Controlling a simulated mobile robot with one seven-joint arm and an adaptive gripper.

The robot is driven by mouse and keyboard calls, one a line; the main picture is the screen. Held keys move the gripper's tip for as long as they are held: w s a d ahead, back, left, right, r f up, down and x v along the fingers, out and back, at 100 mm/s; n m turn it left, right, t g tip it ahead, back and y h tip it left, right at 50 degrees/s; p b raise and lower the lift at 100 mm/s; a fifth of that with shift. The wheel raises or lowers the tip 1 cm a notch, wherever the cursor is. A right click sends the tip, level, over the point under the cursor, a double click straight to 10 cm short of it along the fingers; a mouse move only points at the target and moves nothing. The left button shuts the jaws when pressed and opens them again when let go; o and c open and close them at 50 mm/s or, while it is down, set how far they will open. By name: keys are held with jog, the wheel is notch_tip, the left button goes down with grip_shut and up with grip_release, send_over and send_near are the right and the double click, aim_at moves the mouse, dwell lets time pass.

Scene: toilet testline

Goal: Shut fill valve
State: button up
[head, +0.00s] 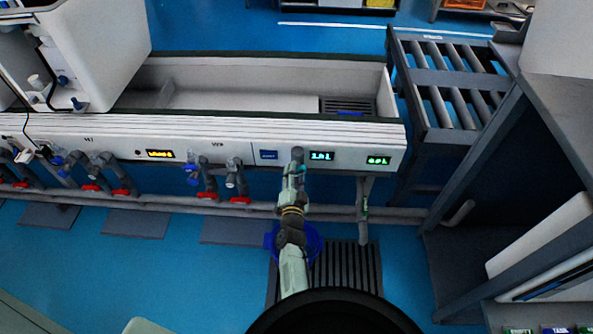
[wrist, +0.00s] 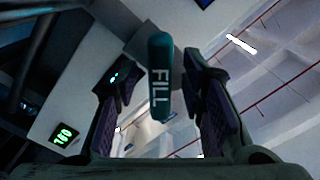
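The fill valve handle (wrist: 160,88) is a dark teal lever marked "FILL" in the wrist view. It stands between the two fingers of my gripper (wrist: 158,85), with gaps visible on both sides. The fingers are open and do not appear to touch it. In the head view my gripper (head: 296,172) is at the front panel of the long white trough (head: 200,128), by a lit display (head: 322,156). There the handle is small and mostly hidden by my gripper, so its exact angle is unclear.
A green display (head: 378,160) is on the panel to the right. Pipes with red and blue valves (head: 207,180) hang at left. A vertical pipe (head: 364,210) stands right of my arm. A blue bucket (head: 314,242) is below. A grey shelf (head: 470,180) stands at right.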

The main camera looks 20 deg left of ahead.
jog(key=shift+c, duration=0.6)
grip_shut()
jog(key=shift+m, duration=0.4)
jog(key=m+b, duration=0.2)
jog(key=m, duration=0.1)
jog(key=shift+r+m+b, duration=0.15)
jog(key=shift+m+b, duration=0.55)
jog(key=shift+m, duration=1.4)
jog(key=shift+o, duration=0.6)
grip_release()
